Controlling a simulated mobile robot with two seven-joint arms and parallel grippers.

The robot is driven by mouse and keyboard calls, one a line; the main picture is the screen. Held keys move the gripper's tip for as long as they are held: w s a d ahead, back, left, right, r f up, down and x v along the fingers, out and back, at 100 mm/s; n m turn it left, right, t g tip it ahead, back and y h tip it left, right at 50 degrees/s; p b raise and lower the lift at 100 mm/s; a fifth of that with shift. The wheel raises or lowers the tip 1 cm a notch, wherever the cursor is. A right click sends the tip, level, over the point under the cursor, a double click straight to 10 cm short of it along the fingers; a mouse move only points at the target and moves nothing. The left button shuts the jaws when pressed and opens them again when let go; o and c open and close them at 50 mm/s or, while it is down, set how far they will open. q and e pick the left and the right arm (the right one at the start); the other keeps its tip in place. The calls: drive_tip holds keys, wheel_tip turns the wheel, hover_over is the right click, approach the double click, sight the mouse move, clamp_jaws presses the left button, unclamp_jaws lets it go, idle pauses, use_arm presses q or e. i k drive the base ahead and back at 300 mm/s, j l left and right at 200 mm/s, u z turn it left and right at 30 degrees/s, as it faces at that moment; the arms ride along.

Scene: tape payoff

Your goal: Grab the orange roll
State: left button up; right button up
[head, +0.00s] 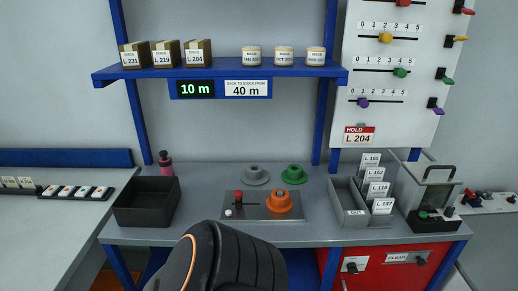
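The orange roll (279,202) sits at the right end of a grey metal plate (250,211) on the workbench (325,212). A dark part shows at its centre. On the same plate, left of the roll, are a red knob (238,196) and a small white knob (228,212). A black rounded link of mine with an orange line rises from the bottom edge, in front of the bench edge and below the roll. Neither gripper shows in the head view.
A grey spool (253,175) and a green spool (294,174) stand behind the plate. A card rack (350,213) and a handled box (434,196) are right. A shelf (220,72) hangs above.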

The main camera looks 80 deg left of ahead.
sight(277, 205)
drive_tip(key=u, duration=2.4)
